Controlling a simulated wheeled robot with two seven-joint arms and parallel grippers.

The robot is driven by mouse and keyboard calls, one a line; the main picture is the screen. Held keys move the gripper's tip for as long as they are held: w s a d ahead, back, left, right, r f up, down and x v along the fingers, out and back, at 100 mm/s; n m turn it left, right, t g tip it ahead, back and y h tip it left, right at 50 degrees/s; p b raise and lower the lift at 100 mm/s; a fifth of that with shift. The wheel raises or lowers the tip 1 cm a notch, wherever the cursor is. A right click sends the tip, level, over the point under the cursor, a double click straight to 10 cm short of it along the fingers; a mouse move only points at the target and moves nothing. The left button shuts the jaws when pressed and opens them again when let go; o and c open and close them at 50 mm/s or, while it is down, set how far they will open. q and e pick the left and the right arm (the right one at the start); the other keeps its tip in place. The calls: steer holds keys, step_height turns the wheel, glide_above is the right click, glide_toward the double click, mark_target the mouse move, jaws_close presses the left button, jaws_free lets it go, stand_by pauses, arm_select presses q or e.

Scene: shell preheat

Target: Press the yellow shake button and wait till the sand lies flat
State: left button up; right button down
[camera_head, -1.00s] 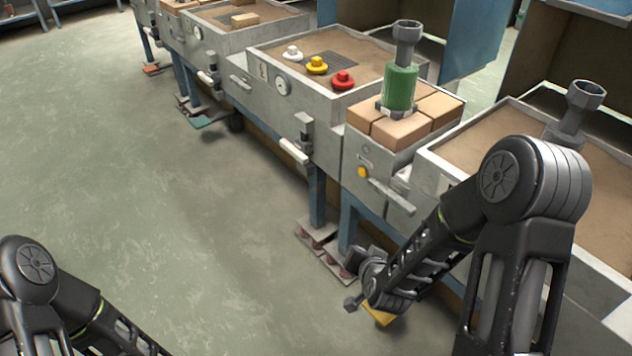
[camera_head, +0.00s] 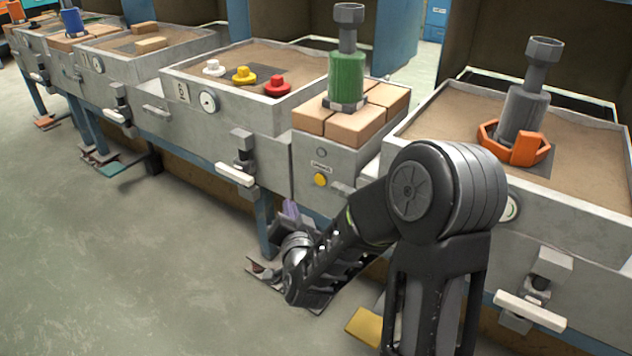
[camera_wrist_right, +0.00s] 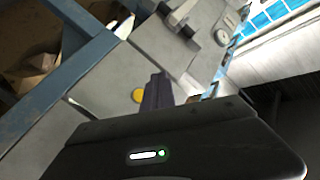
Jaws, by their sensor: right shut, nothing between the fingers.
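A round yellow button (camera_head: 320,179) sits below a small label on the grey front panel under the tan blocks. The button also shows in the right wrist view (camera_wrist_right: 138,95), just left of my fingers. My right gripper (camera_head: 291,210) is low in front of the bench, left of and below the button; its fingers (camera_wrist_right: 157,92) are shut and empty. Contact with the button is not visible. Brown sand fills the right tray (camera_head: 590,197), where a grey cylinder stands in an orange ring (camera_head: 527,150). Sand also fills the tray to the left (camera_head: 180,84). My left gripper is out of view.
A green cylinder (camera_head: 347,78) stands on the tan blocks (camera_head: 357,127). A yellow pedal (camera_head: 364,327) is low by my arm. Floor at left is clear.

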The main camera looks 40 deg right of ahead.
mark_target(320, 179)
steer(key=shift+d, duration=0.15)
steer(key=w+d, duration=0.2)
steer(key=d, duration=0.6)
steer(key=shift+w, duration=0.25)
steer(key=shift+d, duration=0.1)
steer(key=shift+d+b, duration=0.15)
steer(key=shift+b, duration=0.2)
stand_by(1.4)
steer(key=shift+w+d, duration=0.15)
steer(key=shift+d, duration=0.1)
